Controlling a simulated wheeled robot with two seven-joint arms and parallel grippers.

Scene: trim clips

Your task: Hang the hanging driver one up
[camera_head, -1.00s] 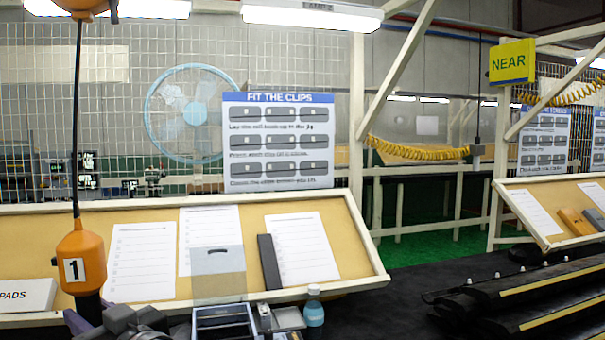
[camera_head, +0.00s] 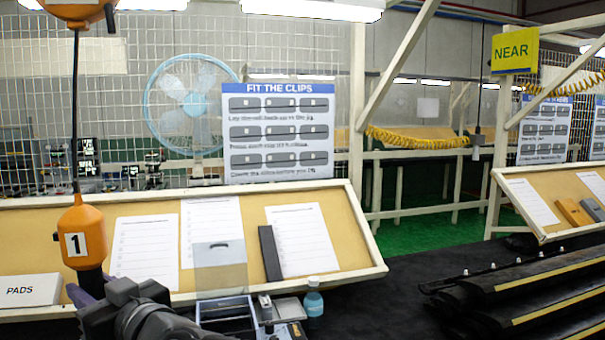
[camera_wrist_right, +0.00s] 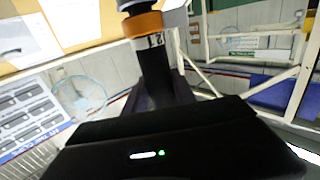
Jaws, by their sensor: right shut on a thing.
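The hanging driver one (camera_head: 82,240) is orange with a white "1" label and a dark lower body. It is upright at the left of the head view, below a dark cord (camera_head: 75,120) that runs up to an orange reel (camera_head: 75,10). My right gripper (camera_head: 90,284) is shut on the driver's dark lower body, below the orange part. In the right wrist view the driver (camera_wrist_right: 155,75) stands between my dark fingers, with its orange band and part of the label showing. My left gripper is in neither view.
A tilted tan board (camera_head: 350,255) with paper sheets stands behind the driver. A white PADS box (camera_head: 30,290) is at left. A small open bin (camera_head: 228,312) and a blue bottle (camera_head: 313,300) are right of my arm. Dark trim strips (camera_head: 530,295) lie at far right.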

